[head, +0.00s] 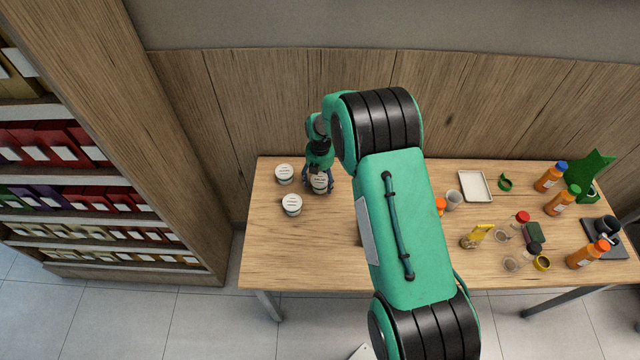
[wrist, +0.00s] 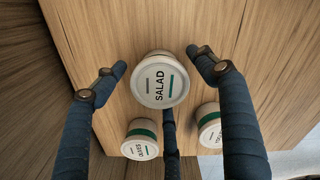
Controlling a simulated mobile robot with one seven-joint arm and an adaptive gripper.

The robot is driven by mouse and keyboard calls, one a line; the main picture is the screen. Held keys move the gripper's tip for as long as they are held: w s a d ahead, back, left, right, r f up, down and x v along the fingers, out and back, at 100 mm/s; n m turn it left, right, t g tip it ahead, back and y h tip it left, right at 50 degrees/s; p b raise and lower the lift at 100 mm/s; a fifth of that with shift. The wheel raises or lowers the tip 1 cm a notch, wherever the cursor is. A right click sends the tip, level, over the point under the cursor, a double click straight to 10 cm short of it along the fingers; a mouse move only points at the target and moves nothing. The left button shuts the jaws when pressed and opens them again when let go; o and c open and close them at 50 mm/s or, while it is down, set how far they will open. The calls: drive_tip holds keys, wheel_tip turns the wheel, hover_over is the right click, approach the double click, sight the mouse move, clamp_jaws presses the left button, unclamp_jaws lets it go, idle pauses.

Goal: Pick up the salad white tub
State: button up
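The salad white tub (wrist: 160,80) stands upright with its lid marked SALAD facing my wrist camera. In the head view the tub (head: 320,186) is on the left part of the table, partly hidden under my gripper (head: 318,176). In the wrist view my gripper (wrist: 157,66) is open, with one finger on the left of the tub, one on the right and a third at its lower side. Gaps show between the left and right fingertips and the tub. Whether the third finger touches it I cannot tell.
Two similar white tubs with green bands stand close by, one at lower left (wrist: 140,138) and one at lower right (wrist: 209,126) in the wrist view. The wooden table (head: 300,255) is clear at its front left. Orange bottles (head: 560,203) and a white tray (head: 475,186) are to the right.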

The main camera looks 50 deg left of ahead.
sight(320, 181)
drive_tip(key=c, duration=1)
drive_tip(key=shift+r, duration=0.15)
drive_tip(key=shift+r, duration=1.05)
drive_tip(key=shift+s+d+r, duration=0.2)
drive_tip(key=shift+d+r, duration=0.1)
drive_tip(key=shift+r, duration=0.4)
drive_tip(key=s+d, duration=0.2)
drive_tip(key=d, duration=0.2)
drive_tip(key=s+d+r, duration=0.1)
drive_tip(key=s+d, duration=0.2)
drive_tip(key=d, duration=0.1)
drive_tip(key=s+d, duration=0.3)
drive_tip(key=d, duration=0.1)
drive_tip(key=shift+s+d+r+p, duration=0.15)
drive_tip(key=shift+s+d+p, duration=0.05)
drive_tip(key=shift+d+p, duration=0.15)
